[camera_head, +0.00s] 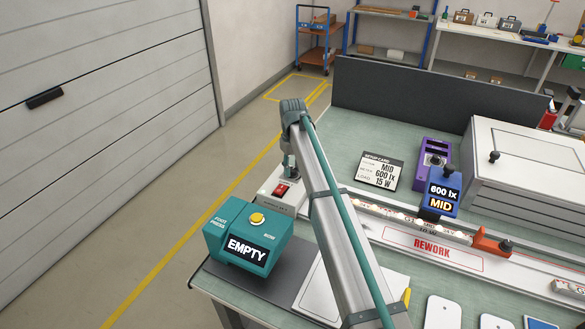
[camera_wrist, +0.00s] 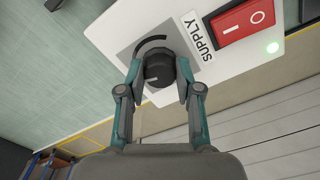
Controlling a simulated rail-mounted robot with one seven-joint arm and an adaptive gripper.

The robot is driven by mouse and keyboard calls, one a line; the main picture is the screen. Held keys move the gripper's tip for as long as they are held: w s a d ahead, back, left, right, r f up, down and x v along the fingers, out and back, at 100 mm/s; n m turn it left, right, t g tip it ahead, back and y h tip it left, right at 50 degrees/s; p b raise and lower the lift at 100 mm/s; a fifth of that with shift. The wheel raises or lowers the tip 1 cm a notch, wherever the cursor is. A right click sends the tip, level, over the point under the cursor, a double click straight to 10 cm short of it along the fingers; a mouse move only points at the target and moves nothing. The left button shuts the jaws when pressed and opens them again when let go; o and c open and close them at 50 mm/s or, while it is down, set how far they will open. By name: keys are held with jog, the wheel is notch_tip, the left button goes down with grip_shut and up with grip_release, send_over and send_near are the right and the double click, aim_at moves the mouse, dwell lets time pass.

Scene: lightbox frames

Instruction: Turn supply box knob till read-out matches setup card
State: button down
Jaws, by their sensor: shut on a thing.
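The white supply box (camera_head: 268,193) stands at the bench's left side, with a red rocker switch (camera_head: 282,189). In the wrist view my gripper (camera_wrist: 160,84) is shut on the black knob (camera_wrist: 158,66), one finger on each side. In the head view the knob is hidden by my gripper and arm. The setup card (camera_head: 380,171) lies on the bench and reads MID, 600 lx, and 15 W on its lowest line. The blue read-out (camera_head: 441,193) shows 600 lx above and MID in yellow below.
A teal box (camera_head: 247,237) with a yellow button reads EMPTY at the bench's front left. A purple device (camera_head: 432,162) stands behind the read-out. A rail labelled REWORK (camera_head: 432,247) carries an orange block (camera_head: 491,243). A large white case (camera_head: 527,165) stands at the right.

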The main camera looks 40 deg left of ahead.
aim_at(293, 169)
dwell(0.4)
jog(key=c, duration=0.8)
grip_release()
notch_tip(293, 169, up, 12)
jog(key=shift+r, duration=0.1)
notch_tip(293, 169, down, 12)
jog(key=shift+f, duration=0.15)
dwell(0.5)
jog(key=shift+r, duration=0.2)
